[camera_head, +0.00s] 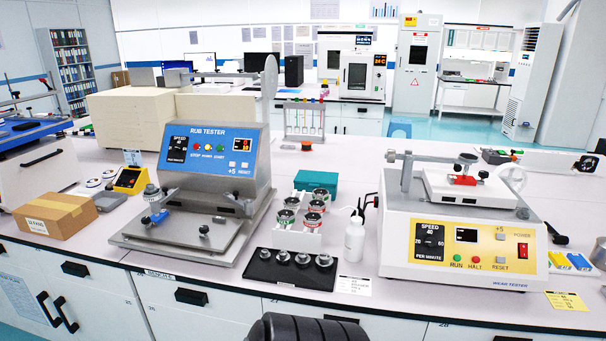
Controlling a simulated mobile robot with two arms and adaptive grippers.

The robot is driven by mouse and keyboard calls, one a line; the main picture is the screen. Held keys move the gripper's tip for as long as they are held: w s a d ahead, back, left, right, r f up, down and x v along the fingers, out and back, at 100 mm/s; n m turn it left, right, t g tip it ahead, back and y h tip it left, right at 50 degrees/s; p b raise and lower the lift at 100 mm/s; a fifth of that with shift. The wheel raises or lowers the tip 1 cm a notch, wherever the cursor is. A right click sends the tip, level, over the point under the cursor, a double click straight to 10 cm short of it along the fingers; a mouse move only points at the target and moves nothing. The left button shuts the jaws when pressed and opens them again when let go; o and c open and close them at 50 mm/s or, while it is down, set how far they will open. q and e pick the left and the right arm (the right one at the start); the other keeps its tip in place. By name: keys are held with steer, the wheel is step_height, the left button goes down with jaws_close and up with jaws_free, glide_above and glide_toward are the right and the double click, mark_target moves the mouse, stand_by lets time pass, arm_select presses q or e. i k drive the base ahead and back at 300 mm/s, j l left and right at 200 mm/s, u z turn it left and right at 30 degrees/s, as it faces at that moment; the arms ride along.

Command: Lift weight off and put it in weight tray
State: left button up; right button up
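A black weight tray (288,281) lies on the bench in the middle front. Several grey metal weights (303,260) with knobs stand in a row in it. To its right, the cream tester (452,270) carries a horizontal arm with a small grey cylindrical piece (467,158) near its right end, above a red clamp (465,180). I cannot tell whether that piece is a weight. To the left, the blue and grey rub tester (213,150) has a small grey cylinder (151,191) at its left side.
A white rack of jars (300,214) stands directly behind the tray, with a teal box (316,183) further back. A white bottle (354,240) stands between rack and cream tester. A cardboard box (54,215) is at left. The bench's front edge runs close before the tray.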

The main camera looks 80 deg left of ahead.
mark_target(150, 189)
steer(key=u, duration=3.7)
steer(key=i, duration=0.1)
steer(key=j+z, duration=0.05)
